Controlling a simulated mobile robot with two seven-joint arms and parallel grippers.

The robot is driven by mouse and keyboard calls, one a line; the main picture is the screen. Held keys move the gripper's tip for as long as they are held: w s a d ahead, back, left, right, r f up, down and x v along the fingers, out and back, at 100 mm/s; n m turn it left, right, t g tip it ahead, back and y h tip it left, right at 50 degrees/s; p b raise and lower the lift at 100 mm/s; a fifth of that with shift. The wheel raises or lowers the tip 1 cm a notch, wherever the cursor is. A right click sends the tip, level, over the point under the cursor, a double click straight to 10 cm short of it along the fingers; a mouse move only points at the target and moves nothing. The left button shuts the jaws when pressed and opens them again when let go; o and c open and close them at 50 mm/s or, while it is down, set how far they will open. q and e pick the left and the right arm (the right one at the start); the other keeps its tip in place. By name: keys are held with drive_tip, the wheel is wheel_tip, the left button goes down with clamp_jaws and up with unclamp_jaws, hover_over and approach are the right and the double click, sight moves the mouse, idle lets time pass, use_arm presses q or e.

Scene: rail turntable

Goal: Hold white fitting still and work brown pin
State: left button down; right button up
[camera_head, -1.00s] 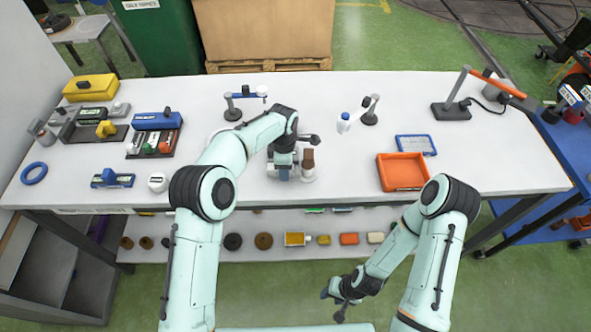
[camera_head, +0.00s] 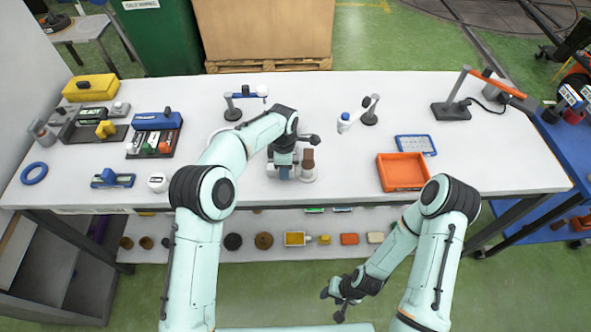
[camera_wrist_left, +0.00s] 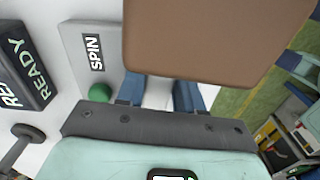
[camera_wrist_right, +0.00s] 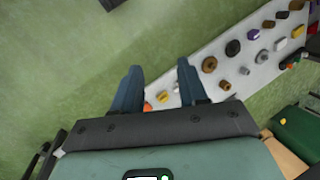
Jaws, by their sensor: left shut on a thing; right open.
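The brown pin (camera_head: 307,156) stands upright in the white fitting (camera_head: 308,175) near the table's front edge, in the head view. In the left wrist view the brown pin (camera_wrist_left: 215,35) is large and close, covering much of the upper part. My left gripper (camera_head: 284,173) is beside the pin, on its left. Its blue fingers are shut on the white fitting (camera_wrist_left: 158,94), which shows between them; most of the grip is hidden. My right gripper (camera_head: 335,298) is open and empty, low in front of the table; its spread fingers show in the right wrist view (camera_wrist_right: 160,85).
A "SPIN" plate (camera_wrist_left: 92,50) with a green button and a black "READY" box (camera_wrist_left: 25,70) lie close to my left gripper. An orange tray (camera_head: 403,172) and a blue-framed panel (camera_head: 415,145) lie to the right. A shelf with several small parts (camera_head: 295,239) runs below the table.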

drive_tip(key=shift+o, duration=0.2)
drive_tip(key=shift+w, duration=0.1)
wheel_tip(320, 180, up, 40)
drive_tip(key=m+t+h, duration=0.4)
drive_tip(key=m+t, duration=0.1)
drive_tip(key=m, duration=2.8)
hover_over(308, 165)
drive_tip(key=s, duration=0.5)
drive_tip(key=x, duration=1.1)
drive_tip(key=shift+s+a+f, duration=0.1)
drive_tip(key=shift+f, duration=0.2)
drive_tip(key=shift+c, duration=0.3)
